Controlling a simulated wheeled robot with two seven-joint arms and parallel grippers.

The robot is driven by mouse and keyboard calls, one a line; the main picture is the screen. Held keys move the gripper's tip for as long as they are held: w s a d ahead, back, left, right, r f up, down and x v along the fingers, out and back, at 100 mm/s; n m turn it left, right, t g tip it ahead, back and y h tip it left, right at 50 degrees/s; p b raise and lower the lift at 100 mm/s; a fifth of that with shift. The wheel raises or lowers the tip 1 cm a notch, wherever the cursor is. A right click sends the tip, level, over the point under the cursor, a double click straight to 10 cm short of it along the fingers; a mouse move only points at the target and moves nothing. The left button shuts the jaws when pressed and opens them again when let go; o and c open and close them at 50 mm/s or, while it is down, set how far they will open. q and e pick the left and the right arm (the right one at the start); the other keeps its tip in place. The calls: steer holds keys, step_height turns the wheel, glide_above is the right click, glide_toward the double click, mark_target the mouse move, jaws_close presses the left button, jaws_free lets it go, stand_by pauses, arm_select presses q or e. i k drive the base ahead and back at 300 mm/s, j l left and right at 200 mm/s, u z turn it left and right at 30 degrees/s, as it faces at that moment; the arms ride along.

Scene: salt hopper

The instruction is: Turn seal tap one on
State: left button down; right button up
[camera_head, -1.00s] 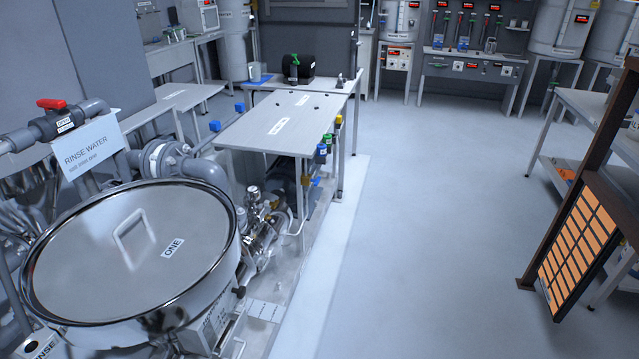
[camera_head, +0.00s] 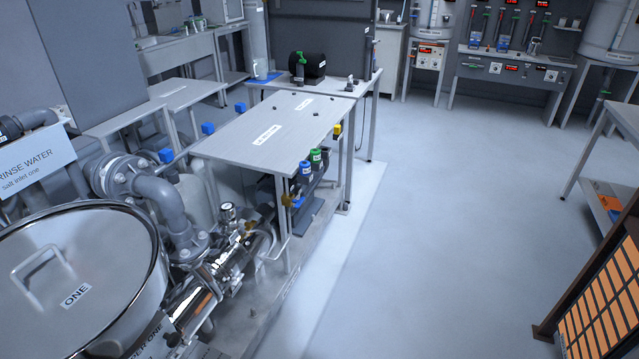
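The round steel hopper lid labelled ONE (camera_head: 110,255) is at the lower left. Beside it are a grey flanged pipe elbow (camera_head: 160,200), a small gauge (camera_head: 228,210) and shiny metal pump parts (camera_head: 195,295). Small taps with blue (camera_head: 305,172), green (camera_head: 315,156) and yellow (camera_head: 337,130) handles hang at the right edge of the grey table. Brass-coloured fittings (camera_head: 288,200) sit just below the blue one. Their labels are too small to read, so I cannot tell which tap is seal tap one. Neither of my grippers shows.
The grey table (camera_head: 235,150) stands over the pipework, with several blue-handled valves (camera_head: 208,128) along its left. Open floor (camera_head: 440,230) lies to the right. A dark frame with an orange panel (camera_head: 605,300) stands at the lower right.

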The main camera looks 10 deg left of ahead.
mark_target(298, 202)
steer(key=i+l, duration=0.1)
steer(key=i, duration=0.45)
steer(key=i+l, duration=0.1)
steer(key=i, duration=0.45)
steer(key=i+l+u, duration=0.1)
steer(key=i, duration=0.45)
steer(key=i+j, duration=0.3)
